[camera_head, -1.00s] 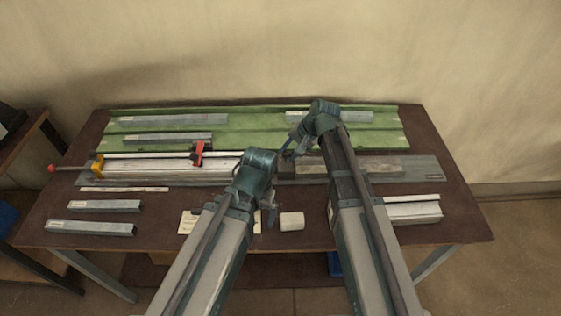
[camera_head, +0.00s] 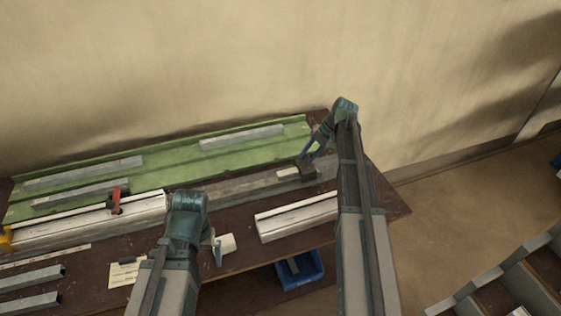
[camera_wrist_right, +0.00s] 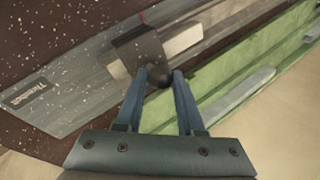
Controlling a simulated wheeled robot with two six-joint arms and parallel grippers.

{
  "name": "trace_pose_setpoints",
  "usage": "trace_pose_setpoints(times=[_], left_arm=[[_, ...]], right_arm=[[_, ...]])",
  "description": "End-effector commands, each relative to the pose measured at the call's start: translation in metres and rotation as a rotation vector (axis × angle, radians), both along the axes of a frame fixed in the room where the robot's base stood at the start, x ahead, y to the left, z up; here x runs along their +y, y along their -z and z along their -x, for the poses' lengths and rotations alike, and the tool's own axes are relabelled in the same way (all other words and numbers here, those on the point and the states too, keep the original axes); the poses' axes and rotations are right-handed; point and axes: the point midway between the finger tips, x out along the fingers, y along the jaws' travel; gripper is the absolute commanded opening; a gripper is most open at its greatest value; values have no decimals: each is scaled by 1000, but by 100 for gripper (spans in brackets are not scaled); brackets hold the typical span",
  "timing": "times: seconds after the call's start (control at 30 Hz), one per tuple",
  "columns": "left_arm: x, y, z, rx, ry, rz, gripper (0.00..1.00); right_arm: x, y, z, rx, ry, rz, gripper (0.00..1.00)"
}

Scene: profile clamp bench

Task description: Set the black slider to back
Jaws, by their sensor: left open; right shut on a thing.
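The black slider (camera_head: 305,166) is a dark block with a round black knob (camera_wrist_right: 159,77). It sits across a grey rail (camera_head: 250,185), towards the rail's right part in the head view.
A green channel (camera_head: 170,163) with grey bars lies behind the rail. A red-handled clamp (camera_head: 116,203) is at left. A white profile (camera_head: 290,218) lies in front, with a blue bin (camera_head: 302,272) below the bench edge.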

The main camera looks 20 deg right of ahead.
Motion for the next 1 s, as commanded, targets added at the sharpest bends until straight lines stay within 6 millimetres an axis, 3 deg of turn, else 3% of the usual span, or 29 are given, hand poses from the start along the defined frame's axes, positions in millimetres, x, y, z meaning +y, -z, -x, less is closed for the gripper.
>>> trace_pose_setpoints(times=[0.03, 0.2, 0.5, 0.7, 1.0], left_arm=[[0, 0, 0, 0, 0, 0, 100], [0, 0, 0, 0, 0, 0, 100], [0, 0, 0, 0, 0, 0, 100], [0, 0, 0, 0, 0, 0, 100], [0, 0, 0, 0, 0, 0, 100]], right_arm=[[-24, 0, -2, 3, 7, 3, 0], [-78, 0, -2, 3, 6, 3, 0], [-144, 0, -1, 3, 5, 4, 0], [-165, 0, 0, 3, 3, 4, 0], [-172, 0, 1, 2, 4, 5, 0]])
